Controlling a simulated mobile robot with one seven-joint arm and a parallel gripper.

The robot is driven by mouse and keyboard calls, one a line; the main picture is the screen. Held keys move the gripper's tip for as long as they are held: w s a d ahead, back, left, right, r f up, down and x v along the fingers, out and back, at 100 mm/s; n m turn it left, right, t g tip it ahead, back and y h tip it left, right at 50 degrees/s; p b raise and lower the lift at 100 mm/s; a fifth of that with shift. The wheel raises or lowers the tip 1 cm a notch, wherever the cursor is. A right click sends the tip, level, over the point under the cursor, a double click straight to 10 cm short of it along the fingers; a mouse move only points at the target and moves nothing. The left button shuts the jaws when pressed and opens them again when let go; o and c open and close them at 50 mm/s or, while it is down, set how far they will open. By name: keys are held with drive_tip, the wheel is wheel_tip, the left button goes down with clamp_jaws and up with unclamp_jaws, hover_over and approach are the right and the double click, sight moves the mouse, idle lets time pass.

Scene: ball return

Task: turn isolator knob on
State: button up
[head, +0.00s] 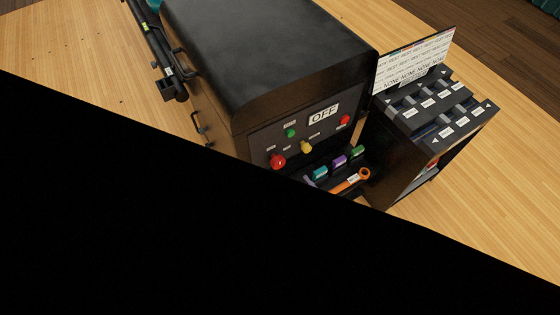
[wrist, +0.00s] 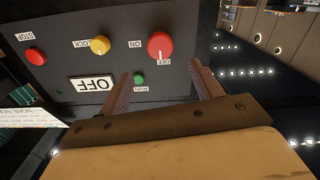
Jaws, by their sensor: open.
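The isolator knob (head: 277,161) is the large red knob at the lower left of the machine's front panel in the head view. It also shows in the wrist view (wrist: 160,46), where the picture is upside down; its white mark points at the OFF label, and the ON label is to its left. My gripper (wrist: 161,72) is open and empty. Its two fingers point at the panel, with the knob seen between and beyond their tips. I cannot tell the exact gap. The gripper does not show in the head view. A display sign (head: 323,113) reads OFF.
Close by on the panel are a yellow knob (wrist: 100,44), a green button (wrist: 139,79) and a red stop button (wrist: 36,57). A ledge below holds coloured items and an orange tool (head: 351,182). A slotted rack (head: 437,106) stands right. Black hides the head view's lower left.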

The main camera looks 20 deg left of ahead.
drive_tip(key=x, duration=1.1)
drive_tip(key=shift+w+a+p, duration=0.15)
drive_tip(key=shift+a+p, duration=0.05)
drive_tip(key=shift+p, duration=0.15)
drive_tip(key=shift+c, duration=0.2)
drive_tip(key=c, duration=1)
